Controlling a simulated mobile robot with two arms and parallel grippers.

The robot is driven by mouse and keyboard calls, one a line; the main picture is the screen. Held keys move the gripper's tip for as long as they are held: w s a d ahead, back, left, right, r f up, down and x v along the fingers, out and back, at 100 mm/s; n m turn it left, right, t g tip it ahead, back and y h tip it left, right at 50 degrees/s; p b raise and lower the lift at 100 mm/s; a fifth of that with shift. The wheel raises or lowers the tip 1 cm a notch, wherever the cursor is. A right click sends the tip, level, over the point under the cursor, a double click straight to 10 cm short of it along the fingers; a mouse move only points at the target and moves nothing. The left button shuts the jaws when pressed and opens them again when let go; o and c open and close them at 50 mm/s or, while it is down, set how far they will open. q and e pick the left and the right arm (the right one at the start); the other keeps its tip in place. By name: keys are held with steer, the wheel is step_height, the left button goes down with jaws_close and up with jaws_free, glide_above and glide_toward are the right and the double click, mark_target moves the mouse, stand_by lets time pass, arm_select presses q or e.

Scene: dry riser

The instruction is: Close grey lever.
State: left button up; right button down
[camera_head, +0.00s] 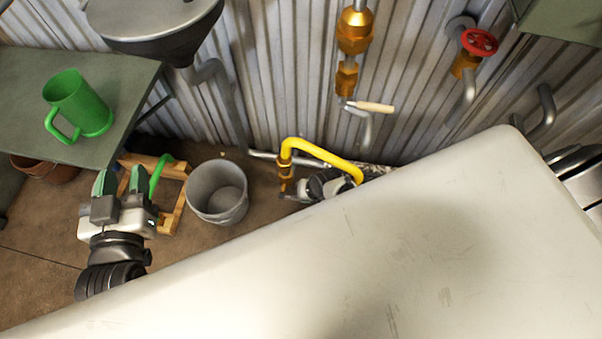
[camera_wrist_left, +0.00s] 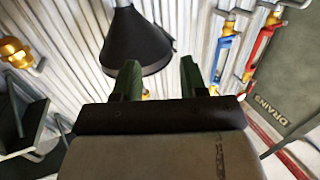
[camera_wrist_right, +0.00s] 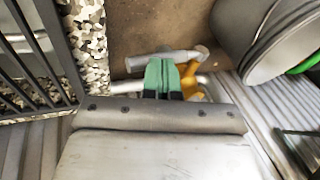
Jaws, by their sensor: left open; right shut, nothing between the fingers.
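In the right wrist view a grey bar (camera_wrist_right: 165,60), which looks like the grey lever, lies just beyond my right fingertips. A yellow-brass fitting (camera_wrist_right: 192,82) is beside it. My right gripper (camera_wrist_right: 162,78) is shut and empty, close to the bar; I cannot tell whether they touch. In the head view this arm shows low by the wall, under the yellow curved pipe (camera_head: 322,152) and its brass fitting (camera_head: 286,170); its fingertips are unclear there. My left gripper (camera_head: 121,180) is open and empty at the left, also seen in the left wrist view (camera_wrist_left: 160,78).
A grey bucket (camera_head: 217,192) stands on the floor between my arms. A green mug (camera_head: 77,103) sits on the table (camera_head: 30,75) at left. A red handwheel (camera_head: 480,42) and a pale-handled lever (camera_head: 372,107) are higher on the wall. A pale surface fills the lower right.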

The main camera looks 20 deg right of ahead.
steer(key=shift+s+d+f+b, duration=0.1)
steer(key=shift+d+f+b, duration=0.05)
steer(key=shift+f, duration=0.25)
steer(key=shift+s+d+f+b, duration=0.1)
steer(key=shift+d+f+b, duration=0.05)
steer(key=shift+f, duration=0.25)
steer(key=shift+s+f, duration=0.1)
arm_select(q)
steer(key=r+t, duration=0.1)
steer(key=r, duration=0.1)
steer(key=r+t, duration=0.1)
steer(key=shift+d+t+h, duration=0.25)
steer(key=shift+t+h, duration=0.05)
steer(key=shift+h, duration=0.1)
arm_select(e)
steer(key=shift+s+d+f, duration=0.1)
steer(key=shift+d, duration=0.05)
